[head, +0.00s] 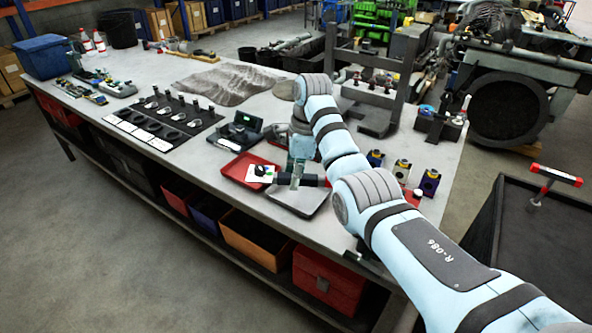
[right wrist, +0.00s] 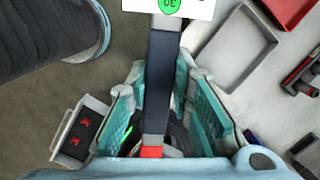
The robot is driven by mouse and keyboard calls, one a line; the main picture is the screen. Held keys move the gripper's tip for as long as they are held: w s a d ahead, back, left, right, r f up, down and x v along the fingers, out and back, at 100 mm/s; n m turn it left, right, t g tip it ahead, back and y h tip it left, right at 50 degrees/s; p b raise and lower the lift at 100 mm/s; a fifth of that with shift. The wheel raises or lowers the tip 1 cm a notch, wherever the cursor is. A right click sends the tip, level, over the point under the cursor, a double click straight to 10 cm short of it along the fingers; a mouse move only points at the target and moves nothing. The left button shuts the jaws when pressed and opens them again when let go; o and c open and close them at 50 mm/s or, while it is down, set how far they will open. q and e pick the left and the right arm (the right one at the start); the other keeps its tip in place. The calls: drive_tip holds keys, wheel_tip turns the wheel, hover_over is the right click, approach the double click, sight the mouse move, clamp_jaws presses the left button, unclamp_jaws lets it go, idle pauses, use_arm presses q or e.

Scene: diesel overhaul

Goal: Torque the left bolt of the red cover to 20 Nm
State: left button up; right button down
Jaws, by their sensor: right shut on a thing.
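My right gripper (head: 296,174) is over the front of the workbench, fingers pointing down. In the right wrist view its teal-padded fingers (right wrist: 163,108) are shut on a dark bar-shaped tool (right wrist: 160,75) with a red band at its near end. A white tag with a green disc (right wrist: 170,6), reading upside down as 30, is at the tool's far end; it also shows in the head view (head: 261,173) over a red tray. I cannot make out the red cover or its left bolt. My left gripper is not in view.
A red tray (head: 233,167) and a grey tray (head: 322,207) lie near the gripper. An engine (head: 510,105) stands at the back right.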

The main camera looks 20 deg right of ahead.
drive_tip(key=shift+w, duration=0.1)
drive_tip(key=shift+w+d+r, duration=0.15)
drive_tip(key=shift+w+d, duration=0.05)
drive_tip(key=shift+w, duration=0.05)
idle(0.5)
drive_tip(key=shift+w, duration=0.15)
drive_tip(key=shift+w+d, duration=0.25)
drive_tip(key=shift+w, duration=0.05)
drive_tip(key=shift+w+m, duration=0.1)
drive_tip(key=shift+m, duration=0.2)
drive_tip(key=shift+w+d, duration=0.25)
drive_tip(key=shift+w, duration=0.05)
